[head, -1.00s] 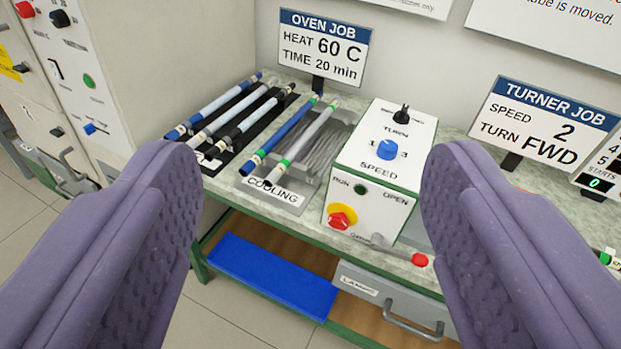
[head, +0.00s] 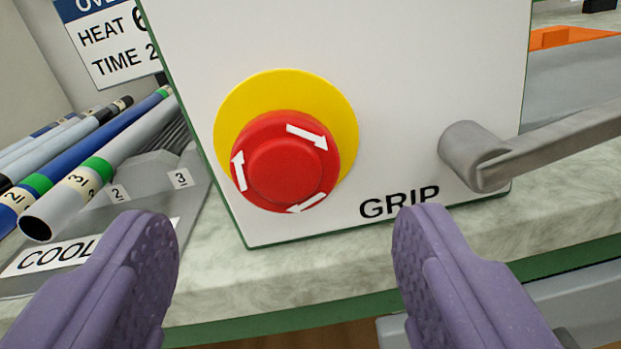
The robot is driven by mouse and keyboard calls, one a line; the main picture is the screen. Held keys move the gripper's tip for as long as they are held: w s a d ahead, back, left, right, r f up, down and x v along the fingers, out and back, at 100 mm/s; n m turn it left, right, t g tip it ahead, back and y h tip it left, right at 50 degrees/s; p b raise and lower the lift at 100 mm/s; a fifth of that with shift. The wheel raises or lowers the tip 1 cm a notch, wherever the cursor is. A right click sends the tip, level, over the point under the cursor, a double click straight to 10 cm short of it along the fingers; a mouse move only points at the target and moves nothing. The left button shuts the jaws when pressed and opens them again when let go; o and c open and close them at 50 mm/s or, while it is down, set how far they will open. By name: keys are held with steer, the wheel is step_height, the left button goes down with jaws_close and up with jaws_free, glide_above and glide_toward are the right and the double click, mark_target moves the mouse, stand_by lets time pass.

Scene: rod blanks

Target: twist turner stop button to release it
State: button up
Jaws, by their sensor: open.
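The turner stop button (head: 285,172) is a red mushroom knob with white curved arrows, on a yellow disc (head: 240,103). It sits on the front face of the white turner box (head: 400,60), left of the word GRIP. My gripper (head: 285,235) is open and empty. Its two purple fingers stand in front of the box, one lower left and one lower right of the button, not touching it. The arrows point clockwise around the knob.
A grey lever (head: 530,155) sticks out from the box face to the right of the button. Left of the box, rods (head: 100,180) lie on a cooling rack (head: 150,190) with their ends toward me. The pale counter (head: 290,270) is bare in front of the box.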

mark_target(277, 172)
steer(key=w+b, duration=0.1)
steer(key=w, duration=0.3)
steer(key=shift+w+d+f, duration=0.1)
steer(key=shift+w+f, duration=0.05)
steer(key=shift+w, duration=0.45)
steer(key=c, duration=1.1)
steer(key=shift+o, duration=0.2)
steer(key=m+b, duration=0.1)
steer(key=m, duration=0.4)
steer(key=shift+r+b, duration=0.2)
steer(key=shift+b, duration=0.2)
steer(key=shift+r+m+b, duration=0.1)
steer(key=shift+m+b, duration=0.3)
steer(key=shift+m, duration=0.9)
steer(key=shift+r, duration=0.15)
